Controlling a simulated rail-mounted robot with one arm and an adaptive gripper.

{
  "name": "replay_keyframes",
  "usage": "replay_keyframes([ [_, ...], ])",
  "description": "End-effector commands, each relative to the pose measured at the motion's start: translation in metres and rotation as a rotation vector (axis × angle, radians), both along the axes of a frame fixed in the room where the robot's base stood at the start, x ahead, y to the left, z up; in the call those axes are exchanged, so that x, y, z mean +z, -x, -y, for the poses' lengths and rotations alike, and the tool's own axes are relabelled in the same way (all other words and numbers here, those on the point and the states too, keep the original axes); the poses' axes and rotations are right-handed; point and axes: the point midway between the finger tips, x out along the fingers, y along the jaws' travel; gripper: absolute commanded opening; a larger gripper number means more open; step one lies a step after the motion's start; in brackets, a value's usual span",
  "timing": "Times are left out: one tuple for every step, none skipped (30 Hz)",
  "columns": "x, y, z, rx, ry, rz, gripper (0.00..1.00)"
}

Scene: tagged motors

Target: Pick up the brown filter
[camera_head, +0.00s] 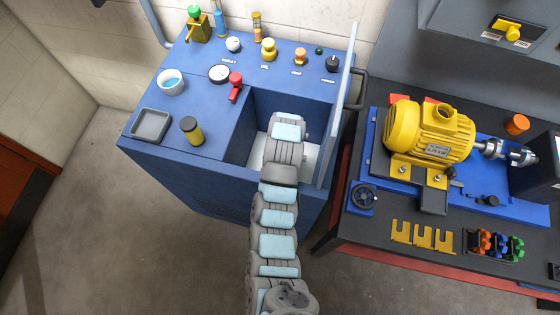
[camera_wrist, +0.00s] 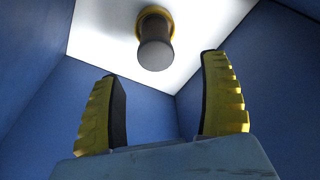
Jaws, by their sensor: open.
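The filter (camera_wrist: 156,48) shows in the wrist view as a short cylinder with a dark brownish body, a grey rounded end and a yellow collar. The collar meets the white surface of the blue compartment. My gripper (camera_wrist: 162,66) is open, its two yellow-and-black fingers spread and empty. The filter appears beyond the fingertips, between them and slightly nearer the right one; nothing touches it. In the head view my arm reaches down into the compartment (camera_head: 238,138) of the blue cabinet, and my gripper and this filter are hidden there.
Blue walls (camera_wrist: 45,110) surround my gripper closely. An upright panel (camera_head: 343,105) stands at the compartment's right edge. On the cabinet top are a yellow cylinder with a dark top (camera_head: 191,130), a grey tray (camera_head: 151,124) and a red valve handle (camera_head: 235,85). A yellow motor (camera_head: 430,130) stands right.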

Motion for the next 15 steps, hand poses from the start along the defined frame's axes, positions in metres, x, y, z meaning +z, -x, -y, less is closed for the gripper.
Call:
replay_keyframes([
  [-0.008,0.001,-0.001,0.001,-0.001,-0.006,0.78],
  [-0.012,0.001,-0.001,0.001,-0.001,-0.008,0.78],
  [-0.017,0.000,-0.002,0.002,-0.002,-0.007,0.78],
  [-0.019,-0.001,-0.002,0.001,-0.001,-0.004,0.78],
  [-0.022,-0.002,-0.002,0.000,-0.002,-0.003,0.78],
  [-0.027,-0.003,-0.002,0.000,-0.002,-0.003,0.78],
  [-0.030,-0.003,-0.002,-0.001,-0.001,-0.004,0.78],
  [-0.034,-0.003,-0.002,0.000,-0.002,-0.006,0.78],
  [-0.039,-0.003,-0.003,0.001,-0.001,-0.006,0.78],
  [-0.042,-0.004,-0.003,0.001,-0.001,-0.005,0.78],
  [-0.044,-0.005,-0.003,0.000,0.000,-0.004,0.78],
  [-0.047,-0.005,-0.003,-0.001,-0.001,-0.003,0.78],
  [-0.050,-0.006,-0.003,-0.001,0.000,-0.004,0.78],
  [-0.052,-0.006,-0.004,-0.001,0.000,-0.004,0.78],
  [-0.055,-0.006,-0.004,-0.001,-0.001,-0.005,0.78],
])
